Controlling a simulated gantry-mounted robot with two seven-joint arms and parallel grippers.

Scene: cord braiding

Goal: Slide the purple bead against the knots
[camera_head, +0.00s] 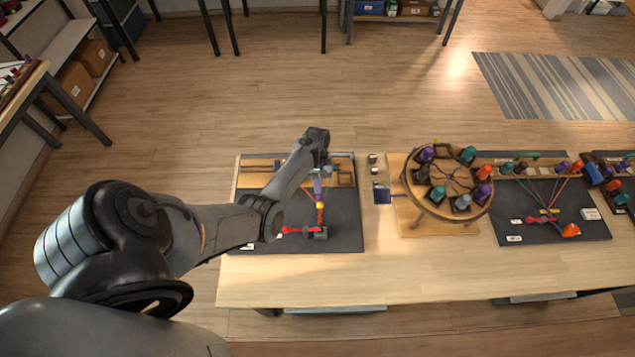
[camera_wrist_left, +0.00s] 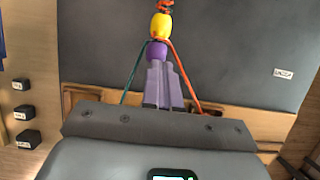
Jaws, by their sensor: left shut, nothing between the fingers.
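The purple bead (camera_wrist_left: 157,52) is in the left wrist view, just beyond my fingertips and close to the yellow bead (camera_wrist_left: 161,26). The orange-red knots (camera_wrist_left: 165,5) lie past the yellow bead at the top edge. A teal cord (camera_wrist_left: 134,72) and an orange-red cord (camera_wrist_left: 184,75) spread on either side of my fingers. My left gripper (camera_wrist_left: 157,66) is shut and empty, its tips at the purple bead's near end; whether they touch it I cannot tell. In the head view my left gripper (camera_head: 318,195) points down over the dark mat (camera_head: 345,225). My right gripper is not in view.
A wooden frame (camera_wrist_left: 75,98) edges the mat. Small dark blocks (camera_wrist_left: 28,139) stand to its left in the wrist view. In the head view a round braiding stand with bobbins (camera_head: 410,205) and a second mat (camera_head: 590,225) stand to the right. The table's front strip (camera_head: 430,285) is clear.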

